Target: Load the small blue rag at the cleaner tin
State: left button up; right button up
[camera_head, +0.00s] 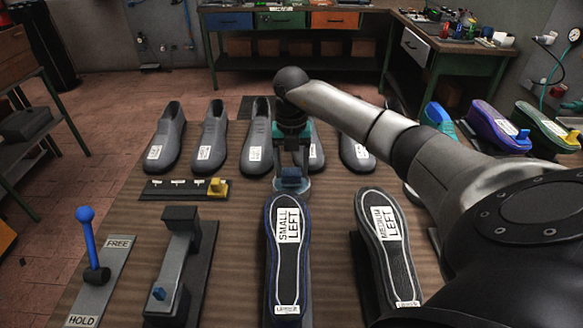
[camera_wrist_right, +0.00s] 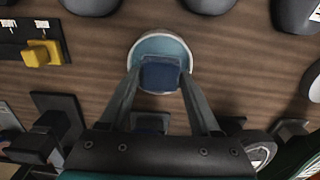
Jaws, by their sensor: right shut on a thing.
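The small blue rag (camera_head: 291,179) is pinched between the fingertips of my right gripper (camera_head: 291,170), which points down in the middle of the table. In the right wrist view the dark blue rag (camera_wrist_right: 160,74) sits between the fingers, over the cleaner tin. The cleaner tin (camera_wrist_right: 161,42) is round, with a pale rim and light blue inside. Its rim (camera_head: 277,187) shows partly behind the rag in the head view. I cannot tell whether the rag touches what is inside. My left gripper is not in view.
Upturned shoes labelled SMALL LEFT (camera_head: 287,260) and MEDIUM LEFT (camera_head: 389,255) stand in front of the tin. Grey shoes (camera_head: 210,135) line the back. A blue-knobbed lever (camera_head: 88,240), a black press-like fixture (camera_head: 180,255) and a yellow slider (camera_head: 217,187) are at left.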

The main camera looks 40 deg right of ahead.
aim_at(291, 171)
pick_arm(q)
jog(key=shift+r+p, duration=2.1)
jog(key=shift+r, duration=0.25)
pick_arm(e)
jog(key=shift+r, duration=2.65)
jog(key=shift+r, duration=0.2)
pick_arm(q)
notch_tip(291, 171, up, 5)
jog(key=p, duration=0.5)
pick_arm(e)
notch_tip(291, 171, up, 8)
jog(key=s+a+f+n+b, duration=0.1)
jog(key=a+f+n+b, duration=0.2)
jog(key=a+n+b, duration=0.85)
pick_arm(q)
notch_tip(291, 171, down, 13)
jog(key=b, duration=0.1)
jog(key=shift+b, duration=0.35)
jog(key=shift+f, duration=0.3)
pick_arm(e)
jog(key=s+a+f+n, duration=0.2)
jog(key=s+a+n, duration=0.3)
jog(key=n, duration=1.1)
jog(key=s+a+f+n, duration=0.2)
jog(key=s+a+n, duration=0.3)
jog(key=n, duration=1.1)
jog(key=shift+a, duration=0.25)
